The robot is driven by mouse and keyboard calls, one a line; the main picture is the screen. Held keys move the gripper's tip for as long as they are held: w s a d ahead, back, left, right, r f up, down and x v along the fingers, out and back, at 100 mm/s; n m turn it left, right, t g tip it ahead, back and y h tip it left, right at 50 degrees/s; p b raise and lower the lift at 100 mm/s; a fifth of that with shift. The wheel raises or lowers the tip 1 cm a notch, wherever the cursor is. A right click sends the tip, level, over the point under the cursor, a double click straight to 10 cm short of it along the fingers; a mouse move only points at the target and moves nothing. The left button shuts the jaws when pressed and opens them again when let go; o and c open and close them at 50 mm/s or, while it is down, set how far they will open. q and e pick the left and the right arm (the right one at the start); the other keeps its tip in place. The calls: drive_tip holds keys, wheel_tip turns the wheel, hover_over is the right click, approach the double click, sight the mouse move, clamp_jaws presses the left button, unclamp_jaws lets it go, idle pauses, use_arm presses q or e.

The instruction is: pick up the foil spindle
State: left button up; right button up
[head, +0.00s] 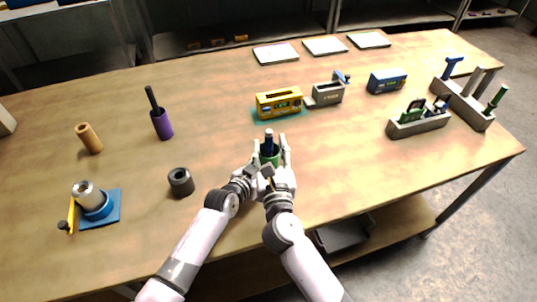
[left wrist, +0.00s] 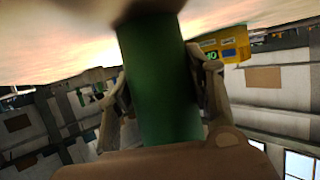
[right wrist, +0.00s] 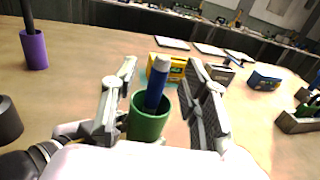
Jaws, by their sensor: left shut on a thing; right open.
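A green cup (head: 269,157) with a blue rod (head: 268,140) standing in it is near the table's front edge. I cannot tell for sure which thing is the foil spindle. My left gripper (head: 260,169) is shut on the green cup, low down. The cup fills the middle of the left wrist view (left wrist: 160,85). My right gripper (head: 270,147) is open, its fingers on either side of the cup and rod. In the right wrist view the blue rod (right wrist: 155,92) has a pale top and leans slightly in the cup (right wrist: 147,122).
A dark ring (head: 181,182), a purple cylinder (head: 162,124) with a black rod, a tan cylinder (head: 89,138) and a silver roll (head: 87,194) on a blue base are at left. A yellow box (head: 279,102) stands behind the cup. Grey holders (head: 418,125) are at right.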

sight(269, 135)
drive_tip(key=shift+w+a+f, duration=0.1)
drive_tip(key=shift+w+a, duration=0.05)
drive_tip(key=shift+w, duration=2.95)
drive_tip(key=shift+c, duration=0.2)
clamp_jaws()
